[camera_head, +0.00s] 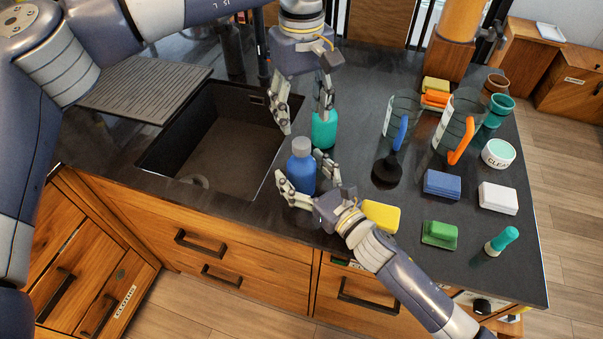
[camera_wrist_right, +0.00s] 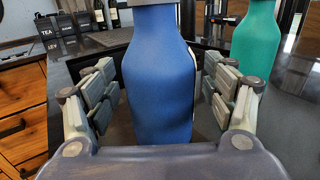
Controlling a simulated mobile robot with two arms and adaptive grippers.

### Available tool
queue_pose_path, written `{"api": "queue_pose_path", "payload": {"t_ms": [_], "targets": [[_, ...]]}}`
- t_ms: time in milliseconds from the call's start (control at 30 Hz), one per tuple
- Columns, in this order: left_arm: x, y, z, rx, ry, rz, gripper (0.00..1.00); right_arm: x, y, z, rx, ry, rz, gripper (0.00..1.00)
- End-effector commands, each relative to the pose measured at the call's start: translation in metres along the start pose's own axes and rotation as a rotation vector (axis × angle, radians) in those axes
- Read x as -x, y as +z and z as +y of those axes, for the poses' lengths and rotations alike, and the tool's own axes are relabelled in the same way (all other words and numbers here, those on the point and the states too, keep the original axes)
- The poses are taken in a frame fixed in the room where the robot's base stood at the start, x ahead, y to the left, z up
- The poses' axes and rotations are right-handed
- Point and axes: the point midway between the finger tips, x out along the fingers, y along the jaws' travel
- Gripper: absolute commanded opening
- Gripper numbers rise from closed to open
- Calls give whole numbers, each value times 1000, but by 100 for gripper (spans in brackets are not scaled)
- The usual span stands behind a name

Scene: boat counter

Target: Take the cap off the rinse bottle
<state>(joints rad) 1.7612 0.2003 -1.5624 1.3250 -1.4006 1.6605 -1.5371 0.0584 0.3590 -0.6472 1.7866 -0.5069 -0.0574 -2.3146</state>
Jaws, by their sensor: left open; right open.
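The blue bottle (camera_head: 301,173) stands upright on the dark counter by the sink's right front corner, with a grey cap (camera_head: 301,147) on top. My right gripper (camera_head: 305,177) is open with its fingers on either side of the bottle's body; the right wrist view shows the blue body (camera_wrist_right: 158,80) between the open fingers (camera_wrist_right: 160,100), and the cap is out of that view. My left gripper (camera_head: 305,120) is open, pointing down above and behind the cap, apart from it. A teal bottle (camera_head: 324,130) stands behind, partly hidden by a left finger; it also shows in the right wrist view (camera_wrist_right: 256,40).
The sink (camera_head: 215,140) is open to the left. On the right are a yellow sponge (camera_head: 381,215), a green block (camera_head: 440,233), a blue sponge (camera_head: 442,184), a white block (camera_head: 498,198), a teal-handled brush (camera_head: 503,240) and two clear jugs with blue and orange handles.

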Motion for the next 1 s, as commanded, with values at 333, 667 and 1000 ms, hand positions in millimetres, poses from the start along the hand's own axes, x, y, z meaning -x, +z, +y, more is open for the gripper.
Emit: {"api": "queue_pose_path", "payload": {"t_ms": [333,667,1000], "targets": [[0,0,0,0,0,0,54,0,0,0,0,0,0,32],[-1,1,1,-102,0,-3,54,0,0,0,0,0,0,0],[-2,0,0,-378,-1,-2,54,0,0,0,0,0,0,0]]}}
